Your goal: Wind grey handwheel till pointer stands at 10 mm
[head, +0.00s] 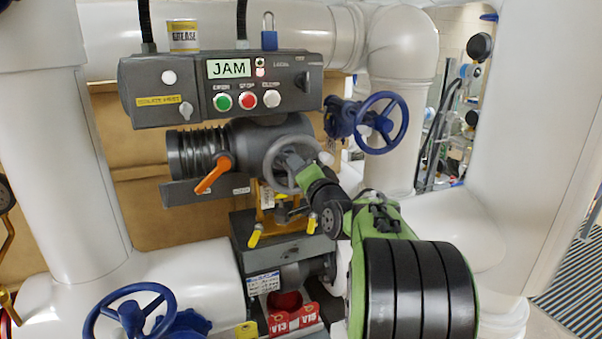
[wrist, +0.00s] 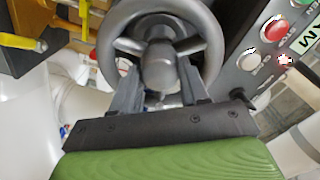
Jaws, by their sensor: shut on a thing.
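The grey handwheel (head: 272,146) sits on the right end of the dark actuator body (head: 245,138) in the head view. My gripper (head: 291,164) reaches it from the lower right. In the wrist view the handwheel's rim (wrist: 213,40) fills the top centre, and my gripper (wrist: 160,82) has its fingers on either side of the rounded grey knob at its middle. It is shut on the handwheel there. I cannot make out a pointer or a millimetre scale in either view.
A control box (head: 225,85) above shows JAM, with green, red and white buttons. An orange lever (head: 213,175) is left of the handwheel. Blue handwheels stand at right (head: 380,122) and lower left (head: 130,312). Yellow-handled parts (head: 270,207) lie just below. White pipes crowd both sides.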

